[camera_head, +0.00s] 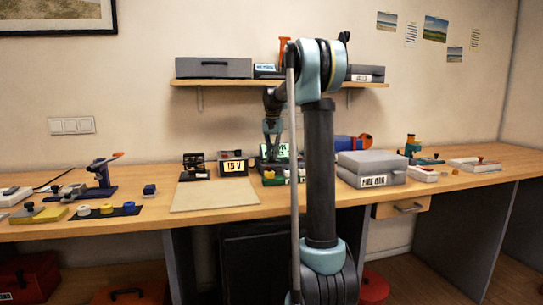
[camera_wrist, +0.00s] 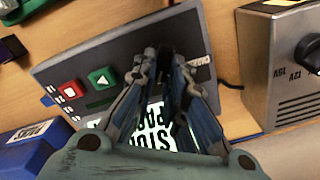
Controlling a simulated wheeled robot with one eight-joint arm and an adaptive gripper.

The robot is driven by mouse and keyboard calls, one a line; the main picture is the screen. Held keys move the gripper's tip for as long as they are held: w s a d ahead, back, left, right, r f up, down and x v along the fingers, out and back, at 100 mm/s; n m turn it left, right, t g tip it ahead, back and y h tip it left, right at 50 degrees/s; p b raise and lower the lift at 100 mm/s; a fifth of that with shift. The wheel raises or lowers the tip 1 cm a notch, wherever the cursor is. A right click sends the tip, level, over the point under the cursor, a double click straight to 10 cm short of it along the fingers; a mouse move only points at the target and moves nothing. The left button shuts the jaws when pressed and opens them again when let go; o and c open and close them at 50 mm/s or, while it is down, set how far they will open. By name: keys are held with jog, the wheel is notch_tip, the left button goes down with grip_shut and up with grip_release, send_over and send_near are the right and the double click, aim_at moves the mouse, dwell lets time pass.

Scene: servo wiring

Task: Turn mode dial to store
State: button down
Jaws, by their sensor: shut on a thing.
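The dark control panel (camera_wrist: 70,68) fills the upper left and middle of the wrist view. It carries a red button (camera_wrist: 70,88), a green button (camera_wrist: 102,78) and a lit display (camera_wrist: 157,125) with partly covered text. My gripper (camera_wrist: 165,62) has its fingers drawn close together over the panel, right of the green button. It is shut on what appears to be the mode dial, which the fingers hide. The dial's pointer and setting cannot be seen. In the head view my gripper (camera_head: 271,143) is down at the panel's green-lit display (camera_head: 282,152).
A grey box with a black knob (camera_wrist: 309,52) stands close right of the panel. A blue block (camera_wrist: 35,145) lies at lower left. In the head view, a 15 V unit (camera_head: 235,165) stands left of the panel, and a grey case (camera_head: 372,166) stands right. A bare mat (camera_head: 215,195) lies in front.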

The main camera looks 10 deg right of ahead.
jog(key=m, duration=0.5)
jog(key=shift+s+d, duration=0.1)
jog(key=shift+m, duration=0.3)
dwell(0.4)
jog(key=c, duration=1.6)
grip_release()
jog(key=shift+r, duration=0.1)
notch_tip(320, 180, up, 12)
